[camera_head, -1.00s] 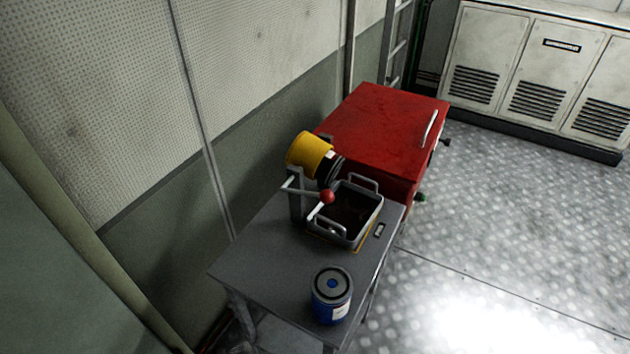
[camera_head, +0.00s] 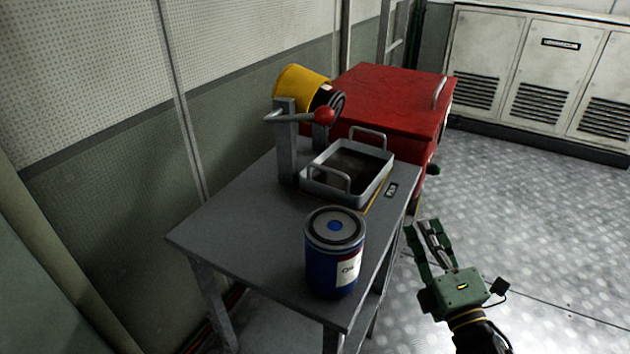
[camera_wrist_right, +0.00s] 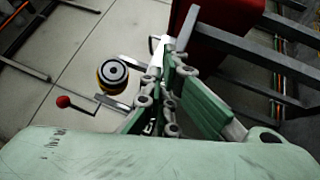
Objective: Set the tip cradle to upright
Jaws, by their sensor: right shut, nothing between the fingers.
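The tip cradle stands at the back of the grey table. It holds a yellow container (camera_head: 301,87) tilted over on its side, its dark end toward the right. A grey post (camera_head: 286,140) carries it, and a lever with a red ball knob (camera_head: 324,115) reaches out toward the right. The yellow container (camera_wrist_right: 113,73) and the red knob (camera_wrist_right: 63,102) also show in the right wrist view. My right gripper (camera_head: 424,230) is right of the table, apart from the cradle and lever. Its fingers are shut with nothing between them. My left gripper is not in view.
A grey tray (camera_head: 384,183) with two handles sits beside the post. A blue oil can (camera_head: 322,270) stands at the table's (camera_head: 224,226) near end. A red cabinet (camera_head: 385,99) stands behind. Open metal floor (camera_head: 540,230) lies to the right.

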